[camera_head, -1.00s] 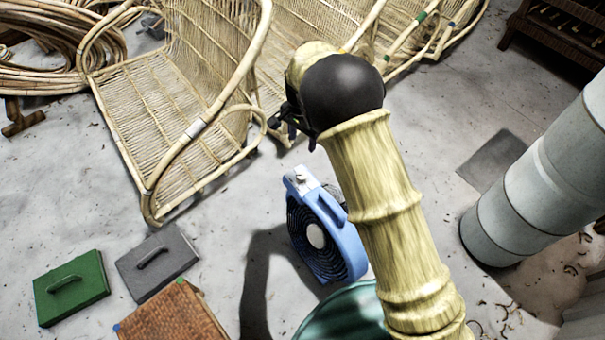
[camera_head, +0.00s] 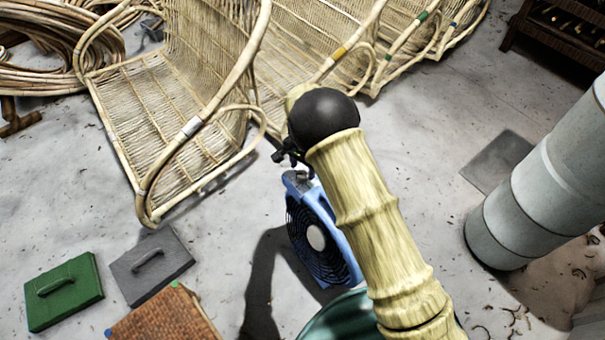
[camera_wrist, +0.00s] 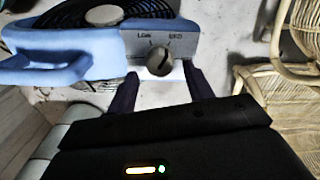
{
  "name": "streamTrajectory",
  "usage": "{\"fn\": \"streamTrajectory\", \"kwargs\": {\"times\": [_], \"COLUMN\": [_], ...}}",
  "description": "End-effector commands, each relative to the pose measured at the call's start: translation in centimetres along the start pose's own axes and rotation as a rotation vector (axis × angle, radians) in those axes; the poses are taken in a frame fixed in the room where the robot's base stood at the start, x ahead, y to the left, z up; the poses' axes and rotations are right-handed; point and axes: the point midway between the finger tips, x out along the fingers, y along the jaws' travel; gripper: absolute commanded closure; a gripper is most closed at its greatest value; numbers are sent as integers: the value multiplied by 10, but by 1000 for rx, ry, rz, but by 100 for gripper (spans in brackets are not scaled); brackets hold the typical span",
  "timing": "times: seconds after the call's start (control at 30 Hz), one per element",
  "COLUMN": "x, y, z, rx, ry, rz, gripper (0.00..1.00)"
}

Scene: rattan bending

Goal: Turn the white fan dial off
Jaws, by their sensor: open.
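The blue fan (camera_head: 318,238) stands on the floor below my arm in the head view. Its round grille faces left. In the wrist view its light control panel (camera_wrist: 187,45) carries the word LOW and a second label that I cannot read clearly. The fan's dial (camera_wrist: 159,61) is a round greyish knob with a dark line across it; its exact setting is hard to tell. My gripper (camera_head: 293,158) is just above the fan's top end. In the wrist view my gripper (camera_wrist: 160,82) is open, its dark fingers apart on either side of the dial, not visibly touching it.
Rattan chairs (camera_head: 165,115) stand behind and left of the fan. A green block (camera_head: 64,290), a grey block (camera_head: 150,265) and a brick-patterned block (camera_head: 165,322) lie at lower left. A large grey pipe (camera_head: 540,195) rises at right. Bare floor lies between.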

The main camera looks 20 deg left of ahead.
Motion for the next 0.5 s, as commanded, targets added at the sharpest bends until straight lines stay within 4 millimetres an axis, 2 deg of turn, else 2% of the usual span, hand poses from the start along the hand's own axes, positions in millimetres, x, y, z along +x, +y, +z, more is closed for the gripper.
{"fn": "streamTrajectory", "kwargs": {"times": [0.03,0.17,0.5], "x": [11,22,25], "y": [0,0,0], "z": [0,0,0], "rx": [-1,-1,-1], "ry": [0,0,0], "rz": [0,0,-1], "gripper": [48,48,48]}}
